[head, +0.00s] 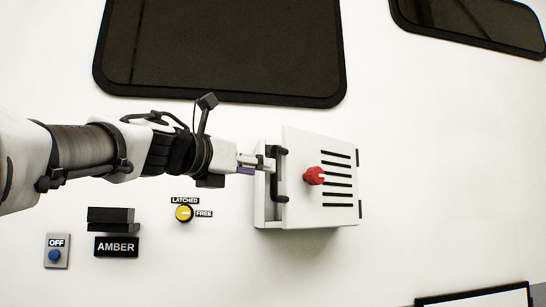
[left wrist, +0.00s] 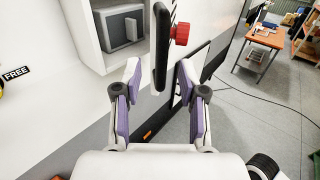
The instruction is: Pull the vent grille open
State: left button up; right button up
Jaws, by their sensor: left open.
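The vent grille (head: 308,200) is a white slotted panel on the wall with a red knob (head: 313,176) on its face and dark hinges at its right edge. It stands partly open, its left edge away from the white housing (head: 263,208). Its black bar handle (head: 281,190) is along the left edge. My left gripper (head: 268,164) is at the handle, coming from the left. In the left wrist view the open fingers (left wrist: 161,80) stand on either side of the handle (left wrist: 161,45); I cannot tell whether either touches it. My right gripper is in neither view.
A yellow dial (head: 184,213) with LATCHED and FREE labels is below my left arm. An OFF switch (head: 55,254) and AMBER sign (head: 116,247) are further left. Dark windows (head: 220,50) are above. The left wrist view shows a grey box (left wrist: 122,28) inside the housing and a desk (left wrist: 264,38).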

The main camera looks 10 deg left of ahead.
aim_at(272, 195)
pick_arm(q)
jog(key=p+x, duration=0.2)
jog(key=x, duration=0.3)
jog(key=shift+d+r, duration=0.1)
jog(key=shift+w+d, duration=0.1)
jog(key=shift+w, duration=0.2)
jog(key=shift+s, duration=0.1)
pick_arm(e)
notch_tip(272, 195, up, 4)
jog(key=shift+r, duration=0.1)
pick_arm(q)
jog(key=shift+s, duration=0.2)
grip_shut()
